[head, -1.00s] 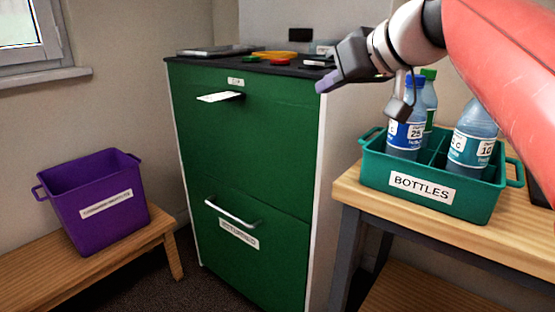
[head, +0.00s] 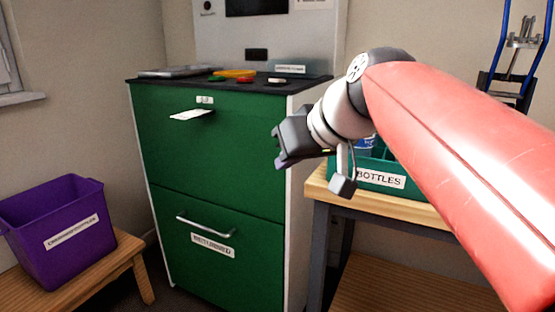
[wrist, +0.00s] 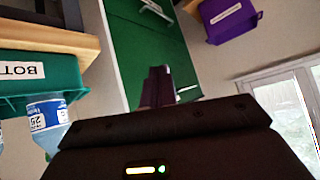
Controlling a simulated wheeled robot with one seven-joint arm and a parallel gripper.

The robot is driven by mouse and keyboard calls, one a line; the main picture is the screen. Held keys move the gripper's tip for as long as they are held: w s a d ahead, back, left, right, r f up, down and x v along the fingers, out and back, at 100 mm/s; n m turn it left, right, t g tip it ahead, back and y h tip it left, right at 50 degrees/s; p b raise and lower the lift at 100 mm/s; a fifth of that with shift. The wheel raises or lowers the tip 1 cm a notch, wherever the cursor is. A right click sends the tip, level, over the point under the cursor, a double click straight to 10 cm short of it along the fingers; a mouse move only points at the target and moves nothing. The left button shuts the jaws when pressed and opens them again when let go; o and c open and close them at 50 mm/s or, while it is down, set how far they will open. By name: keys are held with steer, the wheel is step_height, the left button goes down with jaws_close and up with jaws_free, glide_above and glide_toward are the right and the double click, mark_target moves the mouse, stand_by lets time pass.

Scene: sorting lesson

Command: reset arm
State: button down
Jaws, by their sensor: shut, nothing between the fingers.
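My gripper (head: 284,146) is in front of the right edge of the green cabinet (head: 215,165) in the head view, on the end of my red arm. In the wrist view its dark fingers (wrist: 156,88) are together with nothing between them. The gripper is apart from the cabinet and from the bottle crate, and my arm hides most of the crate.
A green crate labelled BOTTLES (head: 408,183) stands on a wooden table (head: 318,188) at right. A blue-labelled bottle (wrist: 45,112) shows in the wrist view. A purple bin (head: 60,225) sits on a low bench (head: 118,262) at left. Small items lie on the cabinet top.

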steer(key=s+d+f+m+g+h, duration=0.1)
steer(key=s+d+f+m+h, duration=0.1)
steer(key=s+d+f, duration=0.3)
steer(key=s+d+f+m+g+h, duration=0.1)
steer(key=s+d+f+m+h, duration=0.2)
steer(key=s+f, duration=0.8)
step_height(320, 180, down, 8)
steer(key=shift+d+r, duration=0.1)
steer(key=shift+d, duration=1.05)
steer(key=shift+s, duration=0.1)
